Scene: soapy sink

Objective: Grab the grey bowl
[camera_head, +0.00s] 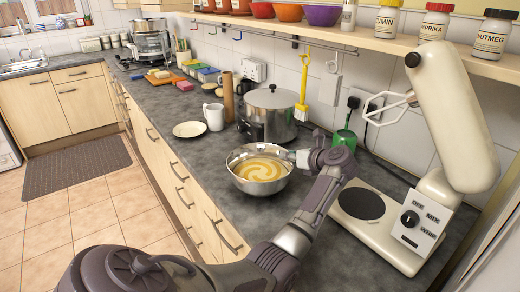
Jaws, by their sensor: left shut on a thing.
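The grey bowl (263,189) is a shiny metal bowl with a swirled yellow and cream mixture inside. It is upright, at or just above the dark countertop in the middle of the view; I cannot tell whether it touches the counter. My left gripper (297,157) is shut on the bowl's right rim. The arm reaches in from the lower left and bends round to the bowl's right side. The fingertips are small and partly hidden at the rim. My right gripper is not in view.
A cream stand mixer (455,125) stands close on the right. A large steel pot (268,112) is behind the bowl, and a green cup (344,139) is behind the gripper. A white mug (214,117) and plate (189,129) are to the left.

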